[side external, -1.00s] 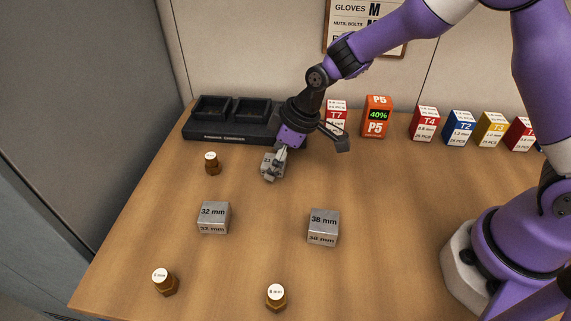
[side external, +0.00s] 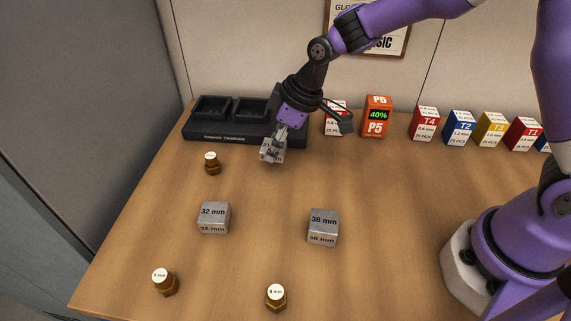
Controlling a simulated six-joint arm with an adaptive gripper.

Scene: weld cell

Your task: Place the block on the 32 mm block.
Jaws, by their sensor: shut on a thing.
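My gripper (side external: 274,146) is shut on a small grey metal block (side external: 267,155), whose label is mostly covered by the fingers. It holds the block in front of the black charger, seemingly a little above the table. The 32 mm block (side external: 213,218) is a grey metal cube standing on the table, to the left of and nearer the camera than my gripper. Its top is bare. The 38 mm block (side external: 323,228) is a larger grey cube to its right, apart from it.
A black charger (side external: 228,133) with two empty bays stands behind. An orange P5 box (side external: 377,116) and several labelled boxes line the back. The table between the blocks is clear.

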